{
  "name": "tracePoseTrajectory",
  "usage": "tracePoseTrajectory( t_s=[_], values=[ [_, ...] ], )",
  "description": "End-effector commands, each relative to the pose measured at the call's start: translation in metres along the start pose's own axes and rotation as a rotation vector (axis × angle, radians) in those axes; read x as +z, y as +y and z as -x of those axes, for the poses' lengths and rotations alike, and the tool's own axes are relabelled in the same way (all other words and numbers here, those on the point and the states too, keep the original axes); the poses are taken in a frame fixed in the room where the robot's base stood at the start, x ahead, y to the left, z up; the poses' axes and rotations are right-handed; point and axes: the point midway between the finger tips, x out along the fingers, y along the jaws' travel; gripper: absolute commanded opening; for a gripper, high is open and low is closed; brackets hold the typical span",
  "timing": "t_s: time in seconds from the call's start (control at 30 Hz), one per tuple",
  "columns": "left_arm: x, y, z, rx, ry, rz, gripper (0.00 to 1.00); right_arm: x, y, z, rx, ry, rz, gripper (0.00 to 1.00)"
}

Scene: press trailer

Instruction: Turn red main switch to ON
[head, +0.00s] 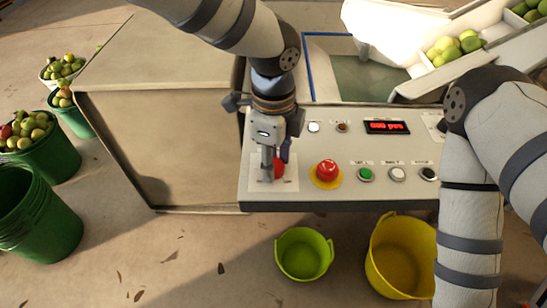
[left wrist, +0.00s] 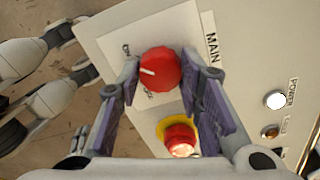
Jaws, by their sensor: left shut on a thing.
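The red main switch (left wrist: 160,70) is a round knob with a white pointer mark, on a white plate (left wrist: 115,45) beside the word MAIN. In the head view the knob (head: 279,168) is partly hidden behind my left gripper (head: 273,172), which points down at the panel's left end. In the left wrist view the two fingers of the left gripper (left wrist: 160,80) stand on either side of the knob, shut on it. The white pointer is toward the left of that picture. The plate's lettering is too small to read fully.
A red emergency button (head: 327,171) on a yellow ring sits right of the switch. Green, white and black buttons (head: 397,174) continue along the panel (head: 225,190). A red digital display (head: 387,127) is above. Green (head: 304,253) and yellow (head: 400,255) tubs stand below on the floor.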

Motion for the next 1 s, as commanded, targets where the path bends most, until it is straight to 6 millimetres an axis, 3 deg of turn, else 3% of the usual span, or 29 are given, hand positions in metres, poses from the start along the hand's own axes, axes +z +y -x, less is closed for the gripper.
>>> tracePoseTrajectory(
  t_s=[0.67,0.7,0.8,1.0],
  values=[
    [0.0003,0.0002,-0.0014,0.001,0.000,-0.060,0.05,0.0004,0.0000,-0.0007,0.000,-0.002,0.000,0.40],
    [0.0003,0.0002,-0.0014,0.001,0.000,-0.060,0.35,0.0004,0.0000,-0.0007,0.000,-0.002,0.000,0.40],
    [0.0002,0.0002,-0.0013,0.002,0.000,-0.060,0.54,0.0004,0.0000,-0.0007,0.000,-0.002,0.000,0.40],
    [0.0001,0.0001,-0.0007,0.001,0.000,-0.059,0.54,0.0003,0.0000,-0.0005,0.000,-0.002,0.000,0.40]
  ],
)
